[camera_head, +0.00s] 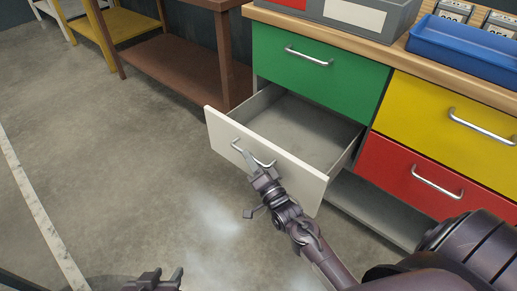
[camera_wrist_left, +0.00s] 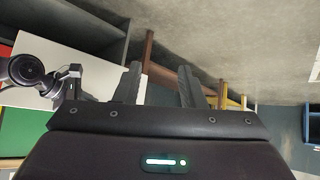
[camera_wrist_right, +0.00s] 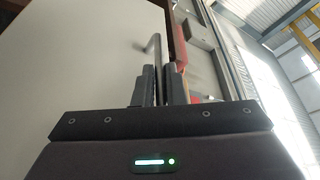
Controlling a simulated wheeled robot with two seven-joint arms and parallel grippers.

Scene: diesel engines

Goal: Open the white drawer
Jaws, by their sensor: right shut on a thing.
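The white drawer (camera_head: 270,155) is pulled well out of the cabinet, and its empty grey inside shows in the head view. Its front also fills the left of the right wrist view (camera_wrist_right: 75,60). My right gripper (camera_head: 257,168) is shut on the drawer's metal handle (camera_head: 237,145), which also shows above the fingers in the right wrist view (camera_wrist_right: 155,45). My left gripper (camera_head: 160,282) is at the bottom edge of the head view, apart from the drawer. In the left wrist view its fingers (camera_wrist_left: 160,88) stand apart with nothing between them.
A green drawer (camera_head: 315,68) above, a yellow drawer (camera_head: 455,115) and a red drawer (camera_head: 420,180) at right are closed. A blue tray (camera_head: 465,48) and a grey bin (camera_head: 375,20) stand on the wooden top. A brown table (camera_head: 180,70) stands behind. The floor at left is clear.

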